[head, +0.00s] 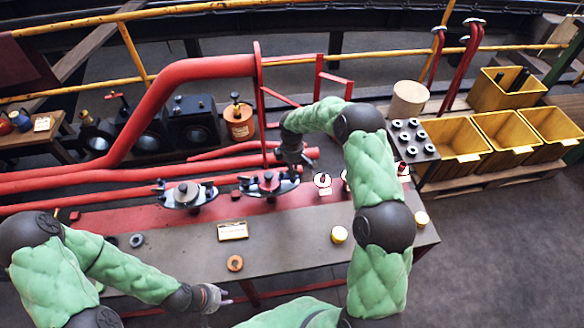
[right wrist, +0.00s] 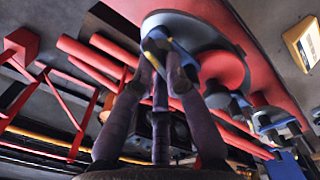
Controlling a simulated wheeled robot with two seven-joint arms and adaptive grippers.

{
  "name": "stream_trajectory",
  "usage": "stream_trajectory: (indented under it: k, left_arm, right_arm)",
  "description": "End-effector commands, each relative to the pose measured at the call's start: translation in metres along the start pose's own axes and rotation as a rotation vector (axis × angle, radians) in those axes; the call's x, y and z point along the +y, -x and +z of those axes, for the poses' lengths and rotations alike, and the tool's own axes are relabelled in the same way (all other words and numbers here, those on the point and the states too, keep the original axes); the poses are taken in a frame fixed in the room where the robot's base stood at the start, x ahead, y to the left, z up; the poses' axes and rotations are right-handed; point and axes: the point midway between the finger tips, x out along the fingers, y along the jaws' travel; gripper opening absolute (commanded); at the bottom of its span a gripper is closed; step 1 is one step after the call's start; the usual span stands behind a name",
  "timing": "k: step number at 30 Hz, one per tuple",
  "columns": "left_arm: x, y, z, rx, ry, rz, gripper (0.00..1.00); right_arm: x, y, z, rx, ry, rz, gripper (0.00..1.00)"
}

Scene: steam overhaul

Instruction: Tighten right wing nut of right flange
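The right flange (head: 268,184) is a grey fitting with blue edges on the red strip of the bench. The left flange (head: 187,196) sits beside it, apart from my grippers. My right gripper (head: 294,162) comes down at the right end of the right flange. In the right wrist view, its fingers (right wrist: 161,66) converge closely around a small part at the blue bracket, at the right wing nut's place. The fingers mostly hide the nut. My left gripper (head: 222,298) hangs low in front of the bench, away from both flanges; its fingers are too small to judge.
Red pipes (head: 150,110) run behind the flanges. Yellow bins (head: 455,140) stand at the right. The front bench middle is mostly clear.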

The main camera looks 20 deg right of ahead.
Motion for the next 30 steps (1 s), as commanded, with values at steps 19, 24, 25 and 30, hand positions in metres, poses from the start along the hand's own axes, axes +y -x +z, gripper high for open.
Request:
stream_trajectory:
  k: [19, 24, 25, 30]
  left_arm:
    - [0.0008, 0.0022, 0.0001, 0.000, 0.000, 0.000, 0.26]
    - [0.0011, 0.0030, 0.0001, 0.000, 0.000, 0.000, 0.26]
    - [0.0011, 0.0031, 0.0001, 0.000, 0.000, 0.000, 0.26]
    - [0.0012, 0.0033, 0.0002, 0.000, 0.000, 0.000, 0.26]
  right_arm:
    - [0.0013, 0.0008, 0.0010, 0.000, -0.226, 0.001, 0.00]
    - [0.0019, 0.0008, 0.0017, 0.001, -0.384, 0.001, 0.00]
    - [0.0019, 0.0007, 0.0018, 0.001, -0.412, 0.001, 0.00]
    - [0.0025, 0.0007, 0.0026, 0.001, -0.574, 0.001, 0.00]
